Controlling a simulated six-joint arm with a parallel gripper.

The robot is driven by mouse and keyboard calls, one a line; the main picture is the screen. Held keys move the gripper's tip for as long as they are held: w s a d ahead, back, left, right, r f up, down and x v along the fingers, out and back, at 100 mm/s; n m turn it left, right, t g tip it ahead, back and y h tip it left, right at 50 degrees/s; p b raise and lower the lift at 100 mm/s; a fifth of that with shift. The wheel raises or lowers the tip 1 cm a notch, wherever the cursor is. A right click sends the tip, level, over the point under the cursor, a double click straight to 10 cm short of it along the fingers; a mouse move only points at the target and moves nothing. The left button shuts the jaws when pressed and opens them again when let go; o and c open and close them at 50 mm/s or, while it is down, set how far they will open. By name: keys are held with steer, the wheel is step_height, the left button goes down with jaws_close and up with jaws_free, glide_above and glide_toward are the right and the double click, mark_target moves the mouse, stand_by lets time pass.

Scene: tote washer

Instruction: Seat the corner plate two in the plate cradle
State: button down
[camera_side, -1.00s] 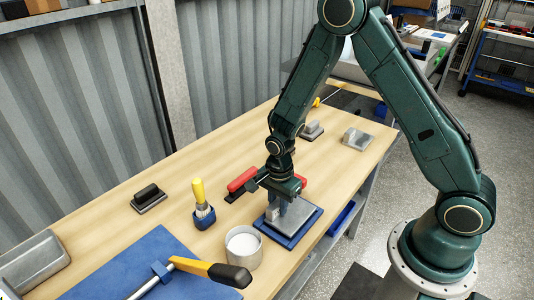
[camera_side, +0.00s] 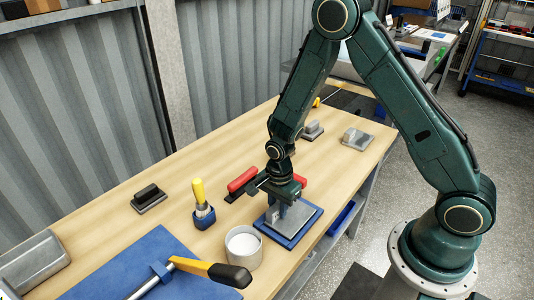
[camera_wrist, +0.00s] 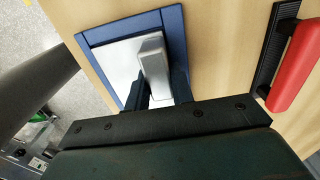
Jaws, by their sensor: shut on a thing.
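The corner plate (camera_side: 299,216), a flat silver plate with an upright grey grip, is at the blue plate cradle (camera_side: 314,229) near the table's right edge. In the wrist view the plate (camera_wrist: 112,62) lies inside the outline of the blue cradle (camera_wrist: 176,35), with a blue border on the sides in view. My gripper (camera_side: 283,205) is above it, shut on the plate's grey grip, which shows between the dark fingers (camera_wrist: 158,92). The fingers and gripper body hide the near edge, so I cannot tell whether the plate is fully down.
A red-handled tool (camera_side: 242,179) lies close behind my gripper. Black-handled (camera_side: 149,198) and grey (camera_side: 357,139) blocks lie farther off.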

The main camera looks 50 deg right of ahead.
steer(key=shift+f, duration=0.2)
stand_by(0.6)
steer(key=c, duration=0.6)
jaws_free()
steer(key=shift+r, duration=0.2)
steer(key=shift+r, duration=4.3)
